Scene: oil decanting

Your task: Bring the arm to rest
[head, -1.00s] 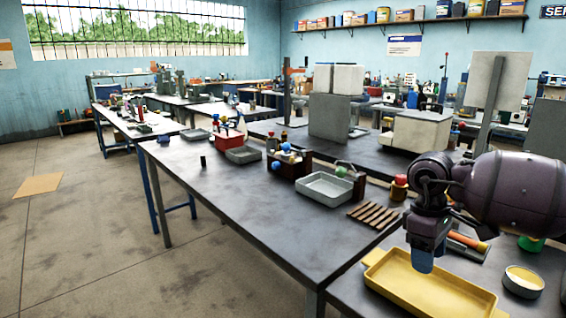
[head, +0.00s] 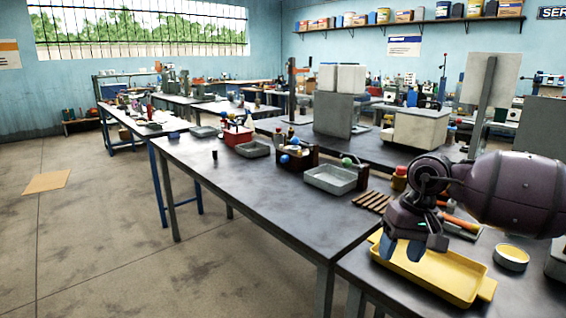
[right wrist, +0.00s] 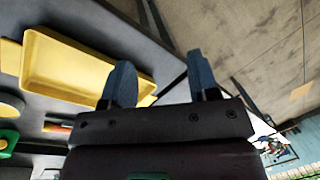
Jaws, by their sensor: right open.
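My right gripper (head: 403,249) is above the left end of the yellow tray (head: 436,274) in the head view. Its two blue-grey fingers are apart, with nothing between them. In the right wrist view the open fingers (right wrist: 162,80) point toward the table edge and the floor, and the yellow tray (right wrist: 75,68) lies to their left. The tray looks empty. My left gripper is not in view.
A wooden slatted rack (head: 371,201), a red-topped container (head: 400,176) and a grey tray (head: 331,179) stand farther back. The long table's front left is clear.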

